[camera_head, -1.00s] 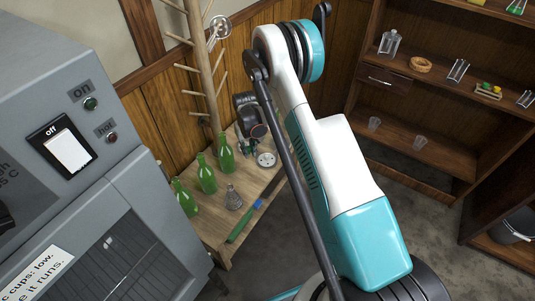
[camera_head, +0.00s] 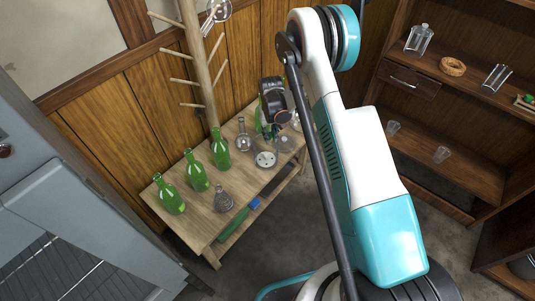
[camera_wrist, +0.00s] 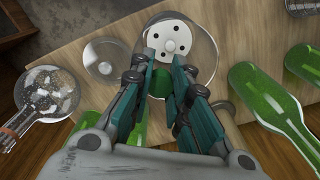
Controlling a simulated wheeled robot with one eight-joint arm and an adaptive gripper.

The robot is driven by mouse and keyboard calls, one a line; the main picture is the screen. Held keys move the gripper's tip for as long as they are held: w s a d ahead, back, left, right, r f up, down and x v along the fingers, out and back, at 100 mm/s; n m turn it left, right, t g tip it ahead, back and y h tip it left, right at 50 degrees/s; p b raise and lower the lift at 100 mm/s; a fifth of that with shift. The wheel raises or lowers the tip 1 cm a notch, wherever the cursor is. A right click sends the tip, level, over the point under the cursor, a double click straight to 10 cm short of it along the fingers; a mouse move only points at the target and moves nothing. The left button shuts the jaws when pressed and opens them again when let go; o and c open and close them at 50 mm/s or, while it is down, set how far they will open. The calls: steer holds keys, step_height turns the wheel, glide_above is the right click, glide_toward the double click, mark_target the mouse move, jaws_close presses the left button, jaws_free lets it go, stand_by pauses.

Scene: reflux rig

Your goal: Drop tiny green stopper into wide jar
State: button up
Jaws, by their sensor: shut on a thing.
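In the wrist view my gripper (camera_wrist: 164,62) is shut on the tiny green stopper (camera_wrist: 160,82), which shows as a dark green round piece between the teal-padded fingers. The wide jar (camera_wrist: 208,50) is clear glass with a white perforated disc inside. It lies just beyond the fingertips and is partly hidden by them. In the head view the jar's white disc (camera_head: 266,159) shows on the wooden bench, with my gripper (camera_head: 270,132) just behind it. The stopper is too small to make out there. A clear round glass lid (camera_wrist: 100,62) lies beside the jar.
Green bottles (camera_head: 220,148) stand along the bench (camera_head: 235,185), with a small clear flask (camera_head: 223,200) in front. A round flask (camera_head: 243,136) stands close to my gripper. A wooden peg rack (camera_head: 204,70) rises behind. Shelves (camera_head: 450,170) with glassware stand at the right.

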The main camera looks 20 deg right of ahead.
steer(key=shift+f+b, duration=0.55)
steer(key=shift+f, duration=1.15)
steer(key=o, duration=0.8)
steer(key=shift+r, duration=0.1)
step_height(320, 180, up, 12)
steer(key=shift+f, duration=0.1)
